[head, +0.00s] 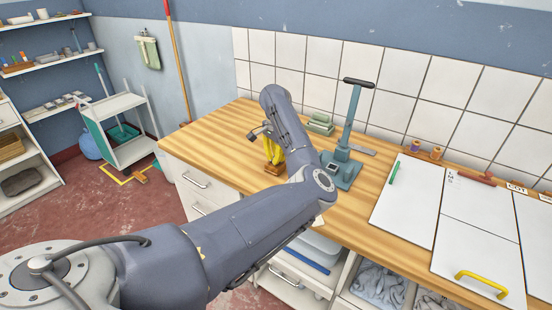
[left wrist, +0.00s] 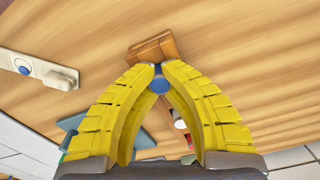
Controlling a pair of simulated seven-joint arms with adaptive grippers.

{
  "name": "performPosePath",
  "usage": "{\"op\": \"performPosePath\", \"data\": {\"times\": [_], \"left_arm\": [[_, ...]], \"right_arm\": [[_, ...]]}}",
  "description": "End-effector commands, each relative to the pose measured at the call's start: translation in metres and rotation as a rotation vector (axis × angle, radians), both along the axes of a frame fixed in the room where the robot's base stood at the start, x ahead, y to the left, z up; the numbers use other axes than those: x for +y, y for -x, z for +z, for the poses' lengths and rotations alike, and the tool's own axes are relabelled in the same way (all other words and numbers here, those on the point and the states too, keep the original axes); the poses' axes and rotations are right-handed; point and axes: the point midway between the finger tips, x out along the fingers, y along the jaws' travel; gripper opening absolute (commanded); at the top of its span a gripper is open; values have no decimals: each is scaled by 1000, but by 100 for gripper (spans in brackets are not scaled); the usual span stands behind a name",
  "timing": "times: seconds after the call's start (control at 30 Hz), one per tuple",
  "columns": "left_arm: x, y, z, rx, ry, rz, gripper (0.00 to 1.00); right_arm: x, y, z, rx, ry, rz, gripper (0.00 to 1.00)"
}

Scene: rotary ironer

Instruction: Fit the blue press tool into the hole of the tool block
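My left gripper (head: 273,160) points down over the worktop in the head view. Its yellow fingers also show in the left wrist view (left wrist: 160,72), closed together on the blue press tool (left wrist: 159,86). The round blue end of the tool shows between the fingers, with a little blue at the fingertips. The brown tool block (left wrist: 152,48) lies just beyond the fingertips; it also shows below them in the head view (head: 275,169). Its hole is hidden, and I cannot tell whether the tool is in it. My right gripper is in neither view.
A teal lever press (head: 345,165) stands right of the gripper, with green stacked pieces (head: 321,124) behind. White panels (head: 407,205) lie on the right, with a yellow handle (head: 482,284). The wooden worktop (head: 215,130) is clear left of the block.

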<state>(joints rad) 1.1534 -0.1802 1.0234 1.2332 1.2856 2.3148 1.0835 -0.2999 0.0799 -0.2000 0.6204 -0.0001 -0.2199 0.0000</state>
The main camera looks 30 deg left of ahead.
Motion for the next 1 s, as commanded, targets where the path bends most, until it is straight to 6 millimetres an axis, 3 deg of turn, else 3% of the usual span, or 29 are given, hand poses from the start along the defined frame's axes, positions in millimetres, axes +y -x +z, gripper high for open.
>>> {"op": "performPosePath", "data": {"times": [0.03, 0.23, 0.63, 1.0], "left_arm": [[0, 0, -2, 1, 0, 0, 0], [0, 0, -2, 0, 0, 0, 27], [0, -1, 7, -2, 0, 0, 28], [0, -1, 69, -4, 1, 0, 28]], "right_arm": [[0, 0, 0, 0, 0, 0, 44], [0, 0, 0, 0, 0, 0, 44], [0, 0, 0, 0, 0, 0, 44], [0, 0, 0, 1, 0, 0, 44]]}}
